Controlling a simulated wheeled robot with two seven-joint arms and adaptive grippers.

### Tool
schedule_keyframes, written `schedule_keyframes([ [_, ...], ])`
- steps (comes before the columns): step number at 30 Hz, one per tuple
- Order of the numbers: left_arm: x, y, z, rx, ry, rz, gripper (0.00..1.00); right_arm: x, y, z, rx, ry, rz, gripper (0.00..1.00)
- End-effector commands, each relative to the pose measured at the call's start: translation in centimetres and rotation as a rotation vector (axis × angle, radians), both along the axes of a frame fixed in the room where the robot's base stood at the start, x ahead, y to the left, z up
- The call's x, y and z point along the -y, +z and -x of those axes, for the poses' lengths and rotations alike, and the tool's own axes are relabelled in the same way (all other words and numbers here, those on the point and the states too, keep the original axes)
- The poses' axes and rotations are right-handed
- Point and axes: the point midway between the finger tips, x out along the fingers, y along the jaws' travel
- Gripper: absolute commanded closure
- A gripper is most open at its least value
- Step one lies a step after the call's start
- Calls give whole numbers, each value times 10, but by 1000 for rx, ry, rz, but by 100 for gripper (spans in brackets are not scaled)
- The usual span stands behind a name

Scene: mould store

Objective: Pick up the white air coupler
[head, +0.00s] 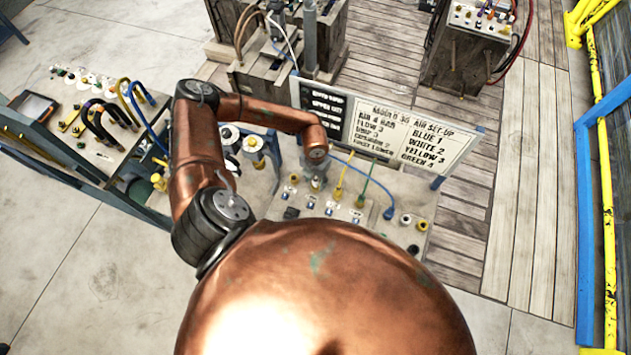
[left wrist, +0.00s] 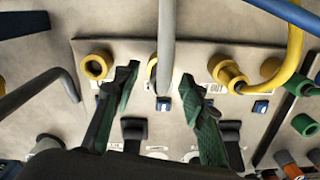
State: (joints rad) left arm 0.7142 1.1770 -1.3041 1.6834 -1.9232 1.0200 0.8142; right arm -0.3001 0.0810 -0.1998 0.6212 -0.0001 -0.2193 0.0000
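My left gripper (head: 315,182) points down over the coupler panel (head: 330,214) and is small and hard to make out in the head view. In the left wrist view its two green fingertips (left wrist: 167,100) stand apart. A pale grey-white tube (left wrist: 167,45), which seems to belong to the white air coupler, comes down between them. Its lower end is near a small blue tag. I cannot tell whether a finger touches it; gaps show on both sides. A yellow socket ring lies partly behind the tube. My right gripper is not in view.
Close to the right are a yellow coupler (left wrist: 228,72) with its hose and a green coupler (left wrist: 303,125). A blue hose (head: 388,205) ends further right. A set-up board (head: 385,125) stands behind the panel. A tool bench (head: 85,120) is at the left.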

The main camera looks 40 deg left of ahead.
Motion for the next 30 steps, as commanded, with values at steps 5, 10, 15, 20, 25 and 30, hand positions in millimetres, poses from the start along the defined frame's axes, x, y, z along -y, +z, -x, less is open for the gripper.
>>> schedule_keyframes([
  [5, 0, 0, 0, 1, 0, 0, 68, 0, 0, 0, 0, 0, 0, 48],
  [10, 0, 0, 0, 1, 1, 0, 80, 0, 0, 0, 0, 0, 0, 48],
  [15, 0, 1, 0, 1, 1, 0, 92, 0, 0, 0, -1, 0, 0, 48],
  [20, 0, 1, 0, 1, 1, 0, 100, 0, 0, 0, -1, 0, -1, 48],
  [25, 0, 1, -1, 1, 1, 0, 100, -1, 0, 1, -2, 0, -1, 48],
  [30, 0, 2, -1, 2, 1, 1, 100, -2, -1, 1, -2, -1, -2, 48],
])
